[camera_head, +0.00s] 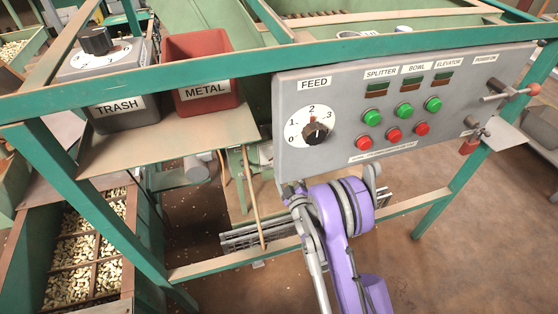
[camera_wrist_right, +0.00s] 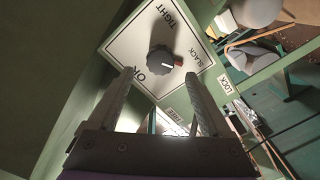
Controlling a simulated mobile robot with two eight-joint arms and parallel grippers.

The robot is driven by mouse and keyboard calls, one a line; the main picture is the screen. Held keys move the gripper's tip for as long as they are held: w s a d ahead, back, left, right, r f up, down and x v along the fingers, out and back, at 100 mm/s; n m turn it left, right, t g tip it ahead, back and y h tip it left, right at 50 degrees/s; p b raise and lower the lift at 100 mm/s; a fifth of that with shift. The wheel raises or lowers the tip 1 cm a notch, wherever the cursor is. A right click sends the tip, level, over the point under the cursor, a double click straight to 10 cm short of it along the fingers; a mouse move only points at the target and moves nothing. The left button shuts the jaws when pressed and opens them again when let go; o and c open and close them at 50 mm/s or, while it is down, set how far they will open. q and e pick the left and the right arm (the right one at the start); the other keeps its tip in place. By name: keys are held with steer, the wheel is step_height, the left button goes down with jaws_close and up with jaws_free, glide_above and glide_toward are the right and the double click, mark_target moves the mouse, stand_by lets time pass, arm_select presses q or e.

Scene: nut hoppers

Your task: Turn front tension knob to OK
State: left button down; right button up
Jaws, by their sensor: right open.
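The tension knob (camera_wrist_right: 164,61) is dark grey and sits on a white dial plate (camera_wrist_right: 128,45) marked TIGHT, SLACK and OK in the right wrist view. Its reddish-brown and pale mark is on its right side, toward the word SLACK; OK is at its lower left. My right gripper (camera_wrist_right: 160,75) is open, with one finger on each side of the view below the knob. Nothing is between the fingers, and the knob looks apart from them. The head view shows my purple arm below the panel but neither that gripper nor this knob. My left gripper is not in view.
A grey control panel (camera_head: 300,160) holds a FEED knob (camera_head: 316,133) and several green and red buttons. Grey TRASH (camera_head: 120,118) and red METAL (camera_head: 205,92) bins stand left. Green frame bars cross nearby. LOCK (camera_wrist_right: 226,84) and FREE labels lie right of and below the dial.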

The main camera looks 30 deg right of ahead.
steer(key=x, duration=0.5)
steer(key=shift+w, duration=0.4)
jaws_close()
